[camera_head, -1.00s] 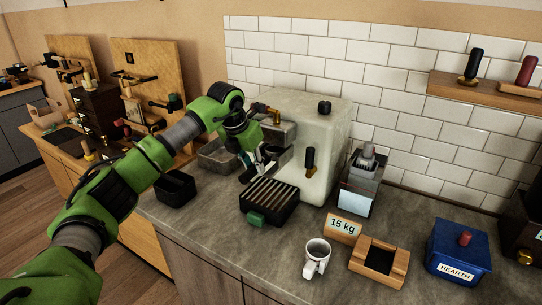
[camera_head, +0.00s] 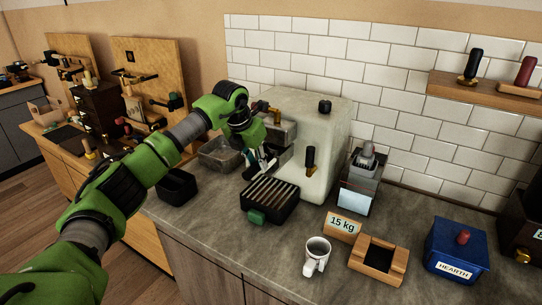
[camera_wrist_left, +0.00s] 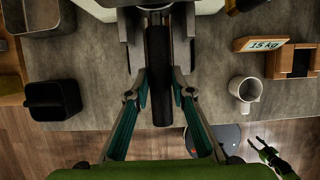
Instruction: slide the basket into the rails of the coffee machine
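The pale coffee machine (camera_head: 325,145) stands on the counter against the tiled wall, its metal head facing left. My left gripper (camera_head: 262,165) is at the machine's left side, below the metal head and above the drip tray (camera_head: 271,198). In the left wrist view a dark cylindrical handle (camera_wrist_left: 159,75), apparently the basket's, lies between the fingers of my left gripper (camera_wrist_left: 160,50), which look closed on its sides. The basket itself and the rails are hidden by the gripper and the machine. My right gripper (camera_wrist_left: 262,146) hangs empty beyond the counter edge with its fingers apart.
A black bin (camera_head: 176,188) and a metal tray (camera_head: 218,155) stand left of the drip tray. A grinder (camera_head: 361,184), a white mug (camera_head: 316,257), a wooden box (camera_head: 379,264) and a blue box (camera_head: 457,249) stand to the right.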

